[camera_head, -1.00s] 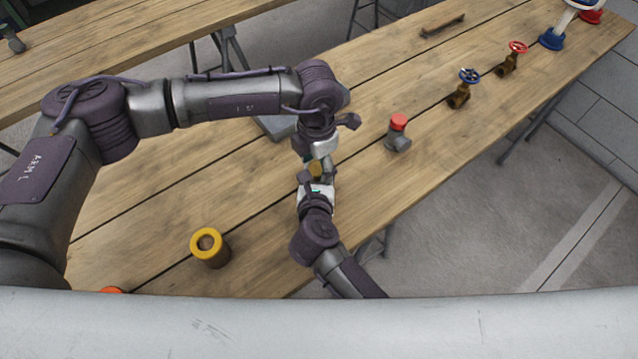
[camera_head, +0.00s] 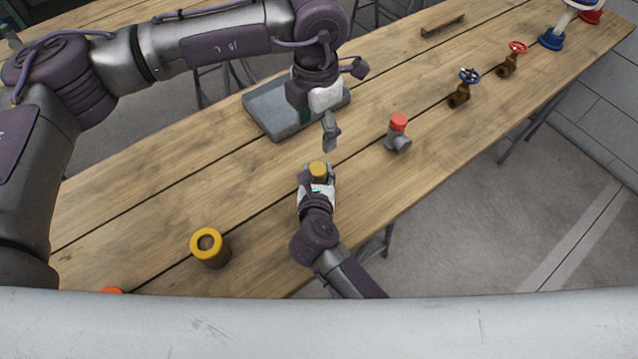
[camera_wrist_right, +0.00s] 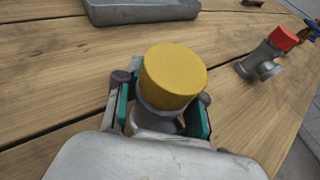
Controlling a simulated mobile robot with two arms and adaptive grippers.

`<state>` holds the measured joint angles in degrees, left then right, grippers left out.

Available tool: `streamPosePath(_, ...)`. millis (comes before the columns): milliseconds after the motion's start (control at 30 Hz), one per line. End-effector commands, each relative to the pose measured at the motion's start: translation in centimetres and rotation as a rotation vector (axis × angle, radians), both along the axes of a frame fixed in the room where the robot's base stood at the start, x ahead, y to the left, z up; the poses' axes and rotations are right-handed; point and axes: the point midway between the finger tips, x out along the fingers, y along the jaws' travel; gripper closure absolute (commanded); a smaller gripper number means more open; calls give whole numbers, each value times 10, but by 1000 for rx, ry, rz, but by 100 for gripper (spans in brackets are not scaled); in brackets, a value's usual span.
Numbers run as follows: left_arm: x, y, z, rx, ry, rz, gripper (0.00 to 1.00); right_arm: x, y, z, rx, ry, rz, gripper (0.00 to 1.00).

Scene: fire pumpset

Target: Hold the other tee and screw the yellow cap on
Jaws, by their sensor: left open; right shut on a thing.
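The yellow cap (camera_wrist_right: 174,76) sits on top of a grey tee (camera_wrist_right: 153,118), and the cap also shows in the head view (camera_head: 318,170). My right gripper (camera_head: 317,178) is shut on this tee, its fingers on either side of the tee below the cap. Much of the tee is hidden by the gripper and the cap. My left gripper (camera_head: 331,132) is open and empty, above and apart from the yellow cap. The other tee in view (camera_head: 398,141) stands on the table to the right with a red cap (camera_head: 398,122) on it.
A grey tray (camera_head: 268,117) lies behind my left gripper. A brown fitting with a yellow rim (camera_head: 207,246) stands at the front left. Valves with a blue handwheel (camera_head: 469,75) and a red handwheel (camera_head: 518,47) stand at the far right. The wooden table (camera_head: 150,210) has clear room between them.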

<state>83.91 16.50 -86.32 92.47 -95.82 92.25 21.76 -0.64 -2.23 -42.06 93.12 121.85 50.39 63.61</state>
Motion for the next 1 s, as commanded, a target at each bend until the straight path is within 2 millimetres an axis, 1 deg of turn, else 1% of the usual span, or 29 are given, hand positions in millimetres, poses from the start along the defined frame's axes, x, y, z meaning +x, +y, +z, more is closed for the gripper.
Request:
streamPosePath(33,0,0,0,0,0,0,31,0,0,0,0,0,0,100)
streamPosePath(67,0,0,0,0,0,0,31,0,0,0,0,0,0,59)
streamPosePath(200,0,0,0,0,0,0,31,0,0,0,0,0,0,36)
streamPosePath(233,0,0,0,0,0,0,31,0,0,0,0,0,0,32)
streamPosePath(500,0,0,0,0,0,0,31,0,0,0,0,0,0,32)
streamPosePath(633,0,0,0,0,0,0,31,-7,1,2,1,2,1,32)
streamPosePath(767,0,0,0,0,0,0,31,-26,1,9,2,3,0,32)
streamPosePath(1000,0,0,-1,0,0,0,31,-74,3,29,2,4,0,32)
